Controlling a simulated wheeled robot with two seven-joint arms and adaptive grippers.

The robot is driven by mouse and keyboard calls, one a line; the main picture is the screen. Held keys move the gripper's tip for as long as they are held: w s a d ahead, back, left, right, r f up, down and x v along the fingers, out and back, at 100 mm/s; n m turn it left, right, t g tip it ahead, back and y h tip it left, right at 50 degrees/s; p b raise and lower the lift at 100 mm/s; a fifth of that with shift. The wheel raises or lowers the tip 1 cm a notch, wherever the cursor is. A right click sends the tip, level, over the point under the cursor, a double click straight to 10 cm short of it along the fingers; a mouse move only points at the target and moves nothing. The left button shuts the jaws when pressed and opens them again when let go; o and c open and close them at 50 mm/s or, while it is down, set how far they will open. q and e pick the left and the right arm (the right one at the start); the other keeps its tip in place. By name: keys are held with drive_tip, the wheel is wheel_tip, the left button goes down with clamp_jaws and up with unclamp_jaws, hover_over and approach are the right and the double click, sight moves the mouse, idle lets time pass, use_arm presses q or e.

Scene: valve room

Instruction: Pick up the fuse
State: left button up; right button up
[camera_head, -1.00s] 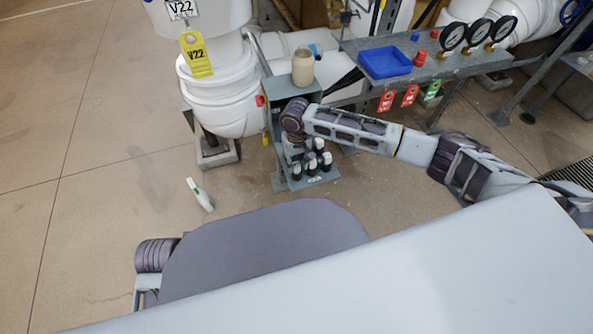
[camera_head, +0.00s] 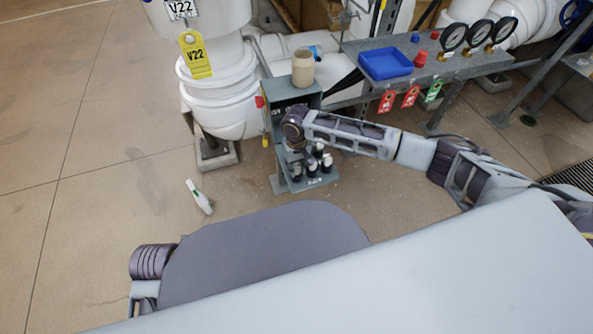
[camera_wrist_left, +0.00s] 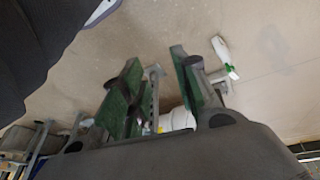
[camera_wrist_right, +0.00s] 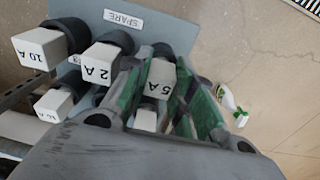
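Several fuses with white square caps and black bodies stand in a grey rack (camera_wrist_right: 178,28) labelled SPARE. In the right wrist view I read 10 A (camera_wrist_right: 40,50), 2 A (camera_wrist_right: 101,66) and 5 A (camera_wrist_right: 158,80) on fuse caps. My right gripper (camera_wrist_right: 160,68) is open, its green-padded fingers on either side of the 5 A fuse; I cannot tell if they touch it. In the head view my right wrist hides part of the fuses (camera_head: 312,168). My left gripper (camera_wrist_left: 154,58) is open and empty, away from the rack.
A beige cylinder (camera_head: 303,68) stands on top of the rack's stand. A blue tray (camera_head: 386,63) and gauges are on the bench to the right. White pipework (camera_head: 222,100) stands close on the left. A white-and-green bottle (camera_head: 199,197) lies on otherwise clear floor.

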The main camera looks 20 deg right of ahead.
sight(296, 166)
drive_tip(key=shift+r, duration=0.15)
